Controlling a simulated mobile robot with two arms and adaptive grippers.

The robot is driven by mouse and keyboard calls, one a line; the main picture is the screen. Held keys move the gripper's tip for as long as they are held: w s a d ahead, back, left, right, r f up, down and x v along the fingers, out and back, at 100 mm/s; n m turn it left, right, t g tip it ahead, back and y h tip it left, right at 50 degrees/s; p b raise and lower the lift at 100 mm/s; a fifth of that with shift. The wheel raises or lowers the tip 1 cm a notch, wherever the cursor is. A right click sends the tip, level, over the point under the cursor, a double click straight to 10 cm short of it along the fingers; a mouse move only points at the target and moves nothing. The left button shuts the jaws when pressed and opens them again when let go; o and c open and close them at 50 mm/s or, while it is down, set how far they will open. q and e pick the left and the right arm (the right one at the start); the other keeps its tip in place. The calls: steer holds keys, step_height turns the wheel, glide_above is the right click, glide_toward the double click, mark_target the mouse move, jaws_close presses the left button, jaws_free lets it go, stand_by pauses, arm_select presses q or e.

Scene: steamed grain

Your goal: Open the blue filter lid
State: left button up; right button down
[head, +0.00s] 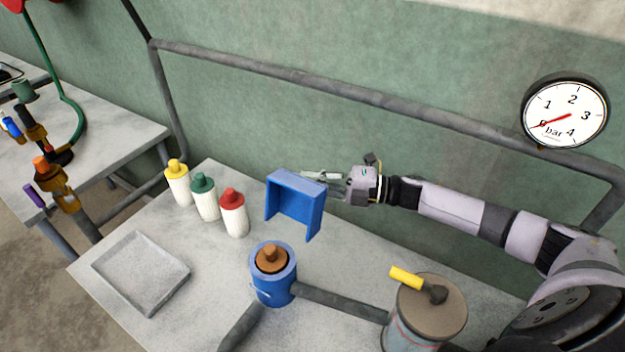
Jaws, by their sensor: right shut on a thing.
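The blue filter housing (272,290) stands on the grey table, joined to grey pipes. Its top is open, and a brown core (271,258) shows inside the rim. The blue lid (296,196), a boxy cover with side flaps, is behind and above the housing, apart from it and tilted. My right gripper (328,184) comes in from the right and is shut on the lid at its right back edge. The lid partly hides the fingertips. My left gripper is not in view.
White bottles with yellow (178,184), green (205,198) and red (233,214) caps stand left of the lid. An empty grey tray (103,264) lies at the left. A canister with a yellow-handled valve (428,308) stands at the front right.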

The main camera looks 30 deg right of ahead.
steer(key=shift+s+a+r+n+g+h+p, duration=0.2)
steer(key=shift+s+a+r+n+h+p, duration=0.1)
steer(key=shift+a+r+n+p, duration=0.25)
steer(key=shift+s+a+r+n+g+h+p, duration=0.2)
steer(key=shift+s+a+r+n+p, duration=0.2)
steer(key=shift+n, duration=0.25)
steer(key=shift+w, duration=0.15)
steer(key=c, duration=1.7)
jaws_free()
steer(key=shift+o, duration=0.2)
steer(key=v, duration=1.2)
